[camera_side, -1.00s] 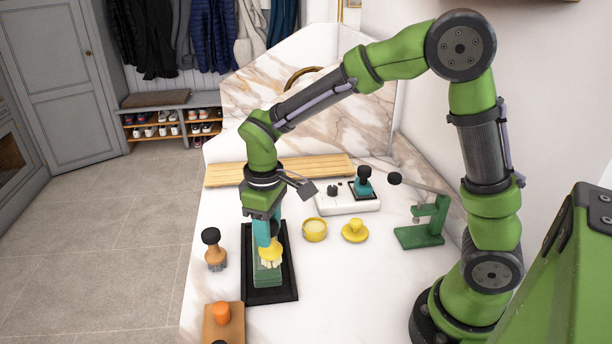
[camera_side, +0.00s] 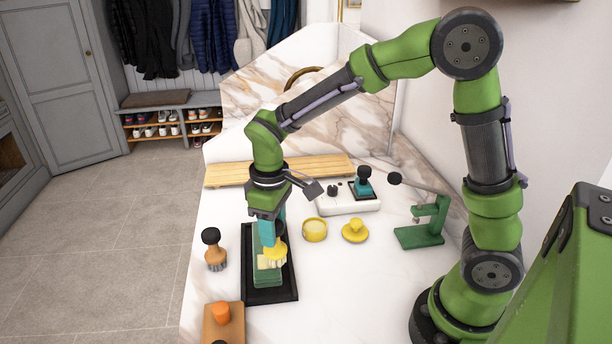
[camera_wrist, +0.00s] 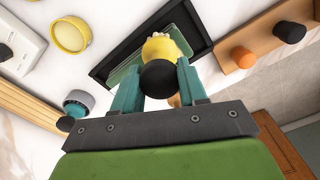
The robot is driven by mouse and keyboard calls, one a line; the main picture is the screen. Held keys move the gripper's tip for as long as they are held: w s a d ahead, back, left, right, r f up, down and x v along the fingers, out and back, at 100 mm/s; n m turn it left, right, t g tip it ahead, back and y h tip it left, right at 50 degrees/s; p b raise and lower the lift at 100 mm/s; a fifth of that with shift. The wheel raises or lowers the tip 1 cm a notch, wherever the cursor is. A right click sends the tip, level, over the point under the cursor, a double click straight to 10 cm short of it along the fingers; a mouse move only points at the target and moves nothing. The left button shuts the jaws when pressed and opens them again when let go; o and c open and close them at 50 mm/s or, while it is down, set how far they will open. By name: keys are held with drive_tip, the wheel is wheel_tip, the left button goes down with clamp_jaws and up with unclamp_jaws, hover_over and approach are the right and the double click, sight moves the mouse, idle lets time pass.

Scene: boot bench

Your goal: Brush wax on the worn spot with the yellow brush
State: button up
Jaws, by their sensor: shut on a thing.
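My gripper (camera_side: 269,232) has its teal fingers shut on the yellow brush (camera_side: 275,250), whose black knob and yellow body also show between the fingers in the wrist view (camera_wrist: 162,48). The brush is upright, with its pale bristles pointing down over the green piece (camera_side: 266,278) on the black tray (camera_side: 284,296). Whether the bristles touch the green piece I cannot tell. A pale patch shows on the green piece beside the brush. An open yellow tin (camera_side: 315,230) with pale contents, likely wax, stands right of the tray, and its yellow lid (camera_side: 355,231) lies beside it.
A brown brush with a black knob (camera_side: 214,250) stands left of the tray. A wooden block with an orange knob (camera_side: 222,314) is at the front.

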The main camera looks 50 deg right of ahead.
drive_tip(key=shift+s+d, duration=0.35)
drive_tip(key=shift+s, duration=0.05)
drive_tip(key=shift+w+r, duration=0.1)
drive_tip(key=shift+r, duration=3.95)
